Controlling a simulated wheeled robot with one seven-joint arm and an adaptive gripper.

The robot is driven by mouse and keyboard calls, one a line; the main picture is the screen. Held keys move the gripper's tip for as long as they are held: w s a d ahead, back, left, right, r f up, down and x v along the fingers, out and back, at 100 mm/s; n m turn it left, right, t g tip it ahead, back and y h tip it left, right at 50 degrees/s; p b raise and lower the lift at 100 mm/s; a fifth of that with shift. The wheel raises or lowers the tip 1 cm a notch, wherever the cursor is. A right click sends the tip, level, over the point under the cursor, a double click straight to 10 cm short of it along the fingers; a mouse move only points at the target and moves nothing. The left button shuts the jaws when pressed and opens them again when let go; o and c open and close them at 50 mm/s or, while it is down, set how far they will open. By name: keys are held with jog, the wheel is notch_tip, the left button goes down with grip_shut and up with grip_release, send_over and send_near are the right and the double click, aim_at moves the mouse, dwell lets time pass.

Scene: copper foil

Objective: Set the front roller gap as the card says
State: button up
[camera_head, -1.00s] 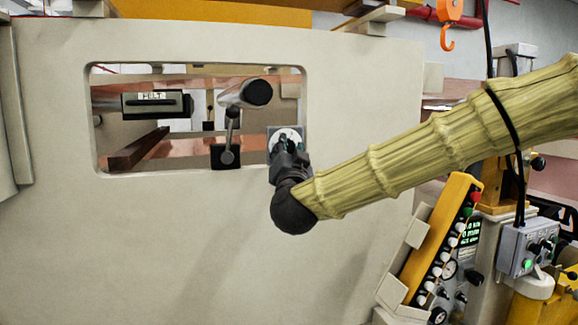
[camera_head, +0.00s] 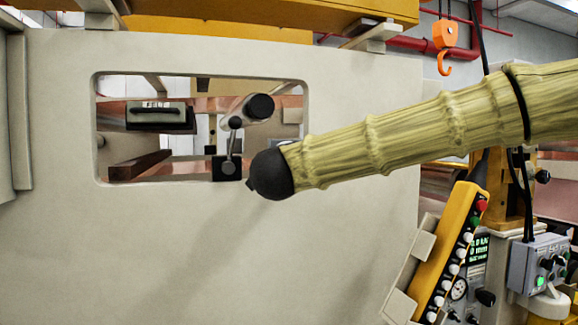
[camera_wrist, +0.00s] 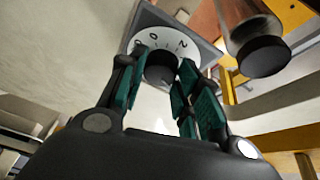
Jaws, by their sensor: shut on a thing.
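In the wrist view, a black knob (camera_wrist: 160,68) sits at the centre of a white dial (camera_wrist: 174,43) with black marks and digits, on a grey square plate (camera_wrist: 204,50). A "2" and a "0" can be read; the knob's own setting cannot. My gripper (camera_wrist: 162,80) has its teal finger pads on both sides of the knob and is shut on it. In the head view, my dark wrist joint and arm hide the gripper and the dial near the right end of the panel window. No legible card is in view.
The pale panel (camera_head: 180,240) has a window edge close around my wrist. Inside are a black-ended roller (camera_head: 260,107), a crank lever (camera_head: 231,147) and a dark handled box (camera_head: 160,116). A yellow control console (camera_head: 446,250) stands below my arm at right.

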jog(key=shift+m, duration=0.5)
jog(key=o, duration=1)
jog(key=shift+d, duration=0.1)
jog(key=shift+o, duration=0.2)
jog(key=s+a, duration=0.1)
jog(key=s, duration=1.1)
jog(key=shift+r, duration=0.15)
